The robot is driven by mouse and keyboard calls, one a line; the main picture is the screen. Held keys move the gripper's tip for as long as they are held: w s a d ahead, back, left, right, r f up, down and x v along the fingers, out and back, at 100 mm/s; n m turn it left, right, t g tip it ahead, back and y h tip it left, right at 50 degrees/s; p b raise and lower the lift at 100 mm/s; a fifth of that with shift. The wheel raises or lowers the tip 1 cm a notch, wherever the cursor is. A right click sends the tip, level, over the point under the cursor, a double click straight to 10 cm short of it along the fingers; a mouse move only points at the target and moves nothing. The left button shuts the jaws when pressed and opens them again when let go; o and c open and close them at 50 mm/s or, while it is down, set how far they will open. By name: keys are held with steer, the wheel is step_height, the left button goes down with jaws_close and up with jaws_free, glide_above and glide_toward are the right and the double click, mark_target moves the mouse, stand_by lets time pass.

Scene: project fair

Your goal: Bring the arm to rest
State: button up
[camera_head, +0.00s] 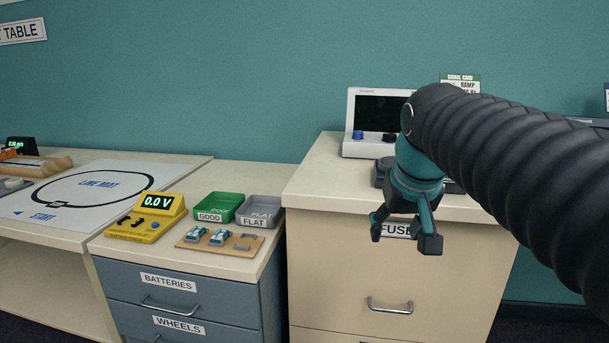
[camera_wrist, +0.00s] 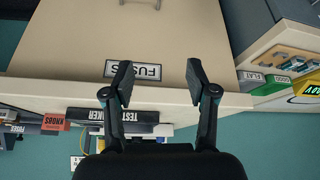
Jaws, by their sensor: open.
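My gripper (camera_head: 407,238) is open and empty. In the head view it hangs in front of the upper drawer of the beige cabinet (camera_head: 345,260), partly covering the "FUSES" label. My arm reaches in from the right side of the picture. In the wrist view my gripper (camera_wrist: 158,85) shows both fingers spread apart, with the "FUSES" label (camera_wrist: 139,71) seen beyond and between them. Nothing is between the fingers.
A screen device (camera_head: 378,112) stands on the beige cabinet behind my gripper. To the left, a lower blue-grey cabinet (camera_head: 190,288) bears a yellow meter (camera_head: 152,218), a green tray (camera_head: 219,204), a grey tray (camera_head: 258,208) and a wooden board (camera_head: 241,247). Farther left is a line mat (camera_head: 100,191).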

steer(key=s+f, duration=1.6)
steer(key=shift+s+d+f, duration=0.15)
steer(key=shift+d+f, duration=0.15)
steer(key=shift+f, duration=0.05)
